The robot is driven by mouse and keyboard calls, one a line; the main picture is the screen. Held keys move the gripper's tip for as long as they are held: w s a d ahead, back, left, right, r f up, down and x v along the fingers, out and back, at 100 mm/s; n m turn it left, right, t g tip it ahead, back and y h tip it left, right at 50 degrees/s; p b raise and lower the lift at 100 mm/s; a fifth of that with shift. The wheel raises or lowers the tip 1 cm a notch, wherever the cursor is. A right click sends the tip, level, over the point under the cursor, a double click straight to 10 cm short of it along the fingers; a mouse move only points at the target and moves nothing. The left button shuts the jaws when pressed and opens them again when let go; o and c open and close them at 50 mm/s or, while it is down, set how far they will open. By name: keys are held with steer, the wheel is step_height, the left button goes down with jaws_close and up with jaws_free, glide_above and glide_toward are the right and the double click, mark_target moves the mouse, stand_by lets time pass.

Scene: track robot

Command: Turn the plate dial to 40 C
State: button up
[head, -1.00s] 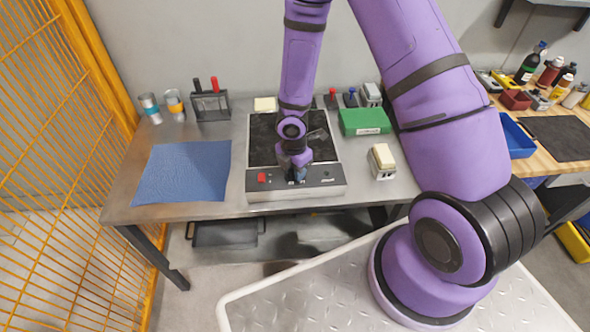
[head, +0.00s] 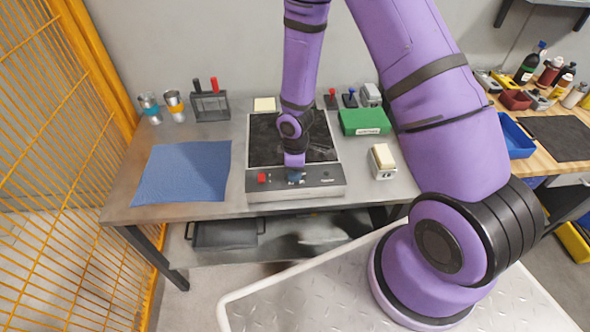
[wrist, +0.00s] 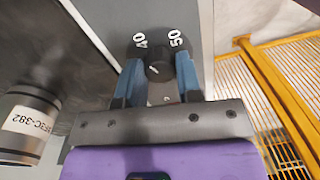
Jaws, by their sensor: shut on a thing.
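The hot plate (head: 259,152) stands on the bench, with a dark top and a grey front panel (head: 325,181). In the head view my gripper (head: 296,178) is at the middle of that panel and hides the dial. In the wrist view the black round dial (wrist: 160,55) sits between the two blue fingers of my gripper (wrist: 160,75), which are shut on it. The "40" mark (wrist: 141,41) is above left of the dial and the "50" mark (wrist: 176,39) above right. A short pale line shows on the dial; which mark it points to is unclear.
A red switch (head: 262,178) is on the panel left of my gripper. A blue cloth (head: 182,172) lies to the left, a green box (head: 364,121) and a small pale-topped block (head: 383,162) to the right. An orange mesh fence (head: 60,170) stands at far left.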

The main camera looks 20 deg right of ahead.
steer(key=shift+m, duration=0.6)
steer(key=o, duration=0.9)
steer(key=shift+o, duration=0.2)
step_height(320, 180, up, 11)
steer(key=shift+w+d, duration=0.15)
steer(key=shift+w, duration=0.1)
steer(key=shift+f, duration=0.1)
